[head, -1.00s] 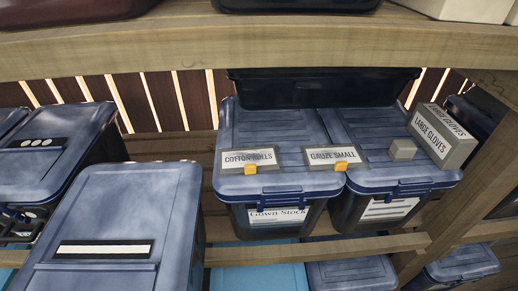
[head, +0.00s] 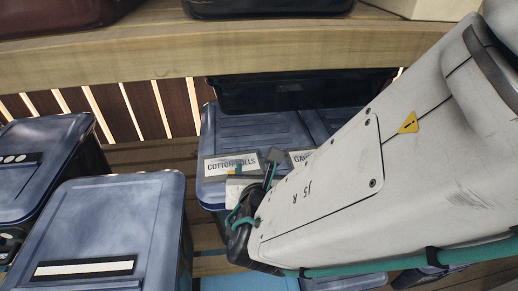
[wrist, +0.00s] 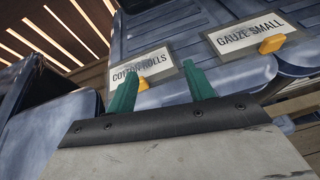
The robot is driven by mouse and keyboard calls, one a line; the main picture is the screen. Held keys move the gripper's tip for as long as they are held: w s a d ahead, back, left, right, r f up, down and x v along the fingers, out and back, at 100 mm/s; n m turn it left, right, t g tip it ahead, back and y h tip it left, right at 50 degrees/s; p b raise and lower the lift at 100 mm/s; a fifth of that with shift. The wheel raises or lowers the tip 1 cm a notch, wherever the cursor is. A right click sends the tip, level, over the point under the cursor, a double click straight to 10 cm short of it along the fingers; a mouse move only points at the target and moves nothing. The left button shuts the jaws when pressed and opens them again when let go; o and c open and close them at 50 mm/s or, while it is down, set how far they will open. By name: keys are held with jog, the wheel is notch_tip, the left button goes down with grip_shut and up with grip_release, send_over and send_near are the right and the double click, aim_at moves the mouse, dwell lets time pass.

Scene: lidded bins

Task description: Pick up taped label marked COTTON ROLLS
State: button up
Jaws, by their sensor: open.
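The taped label marked COTTON ROLLS (head: 218,167) lies on the front of a blue lid in the head view. In the wrist view the same label (wrist: 154,62) shows with a yellow tab (wrist: 143,85) at its lower edge. My gripper (wrist: 162,88) is open, its two green fingers spread in front of the label. The left finger overlaps the label's left part in the picture. The tab appears between the fingers. Whether the fingers touch the label cannot be told. In the head view my gripper (head: 256,170) is by the label and partly covers its surroundings.
A similar label marked GAUZE SMALL (wrist: 248,35) with a yellow tab (wrist: 271,44) lies to the right on the neighbouring lid. A dark open bin (head: 290,93) stands behind. A wooden shelf beam (head: 150,62) crosses above. Another blue lidded bin (head: 125,215) stands at front left.

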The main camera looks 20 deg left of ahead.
aim_at(233, 172)
jog(key=s+a+f+n, duration=0.1)
jog(key=s+a+f+n+g+y, duration=0.1)
jog(key=s+a, duration=0.1)
jog(key=x, duration=0.7)
jog(key=shift+w+a, duration=0.15)
jog(key=shift+a, duration=0.2)
jog(key=c, duration=1)
